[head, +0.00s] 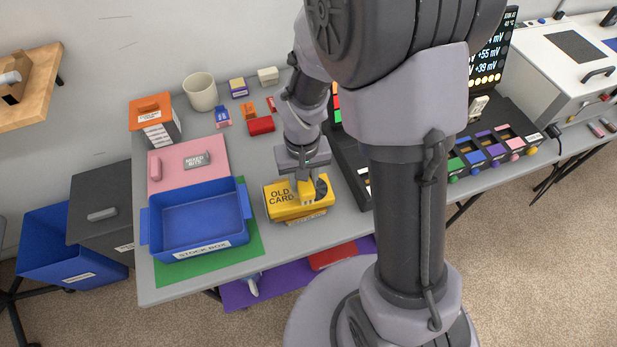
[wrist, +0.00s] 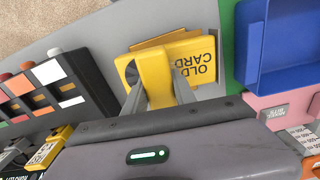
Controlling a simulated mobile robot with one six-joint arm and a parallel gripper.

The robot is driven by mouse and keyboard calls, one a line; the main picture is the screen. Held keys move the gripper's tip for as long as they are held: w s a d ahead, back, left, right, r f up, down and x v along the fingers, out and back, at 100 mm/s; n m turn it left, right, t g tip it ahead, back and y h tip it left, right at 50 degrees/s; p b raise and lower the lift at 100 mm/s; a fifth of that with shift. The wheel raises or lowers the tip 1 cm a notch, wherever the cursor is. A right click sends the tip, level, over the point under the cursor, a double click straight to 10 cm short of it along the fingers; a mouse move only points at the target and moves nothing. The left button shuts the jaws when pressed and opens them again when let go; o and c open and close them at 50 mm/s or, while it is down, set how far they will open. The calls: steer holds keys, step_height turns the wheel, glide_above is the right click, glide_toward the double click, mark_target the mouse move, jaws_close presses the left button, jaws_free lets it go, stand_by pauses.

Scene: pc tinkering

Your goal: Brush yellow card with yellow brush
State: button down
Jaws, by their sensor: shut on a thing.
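The yellow card (head: 280,199), lettered OLD CARD, lies on the bench just right of the blue stock box, with a dark round fan at one end. It also shows in the wrist view (wrist: 199,62). My gripper (head: 306,183) points down over the card's fan end. In the wrist view my gripper (wrist: 157,94) has its fingers closed on a small yellow block, which looks like the yellow brush (wrist: 156,73). The block stands against the card and partly covers the fan.
A blue stock box (head: 200,250) stands left on a green mat, beside a pink mat (head: 218,148). A white cup (head: 200,92) and small coloured boxes stand behind. A dark slotted rack (wrist: 82,95) is close on the card's other side. My arm hides part of the bench.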

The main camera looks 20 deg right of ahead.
steer(key=shift+f+b, duration=0.7)
steer(key=shift+f, duration=0.1)
steer(key=shift+d, duration=0.1)
steer(key=shift+s+d+r, duration=0.1)
steer(key=shift+d+r, duration=0.05)
steer(key=shift+d, duration=0.95)
steer(key=shift+a+f, duration=0.2)
steer(key=shift+a, duration=0.95)
steer(key=shift+d+r, duration=0.15)
steer(key=shift+d, duration=1)
steer(key=shift+a, duration=1.15)
steer(key=shift+d, duration=1.15)
steer(key=shift+a, duration=1.2)
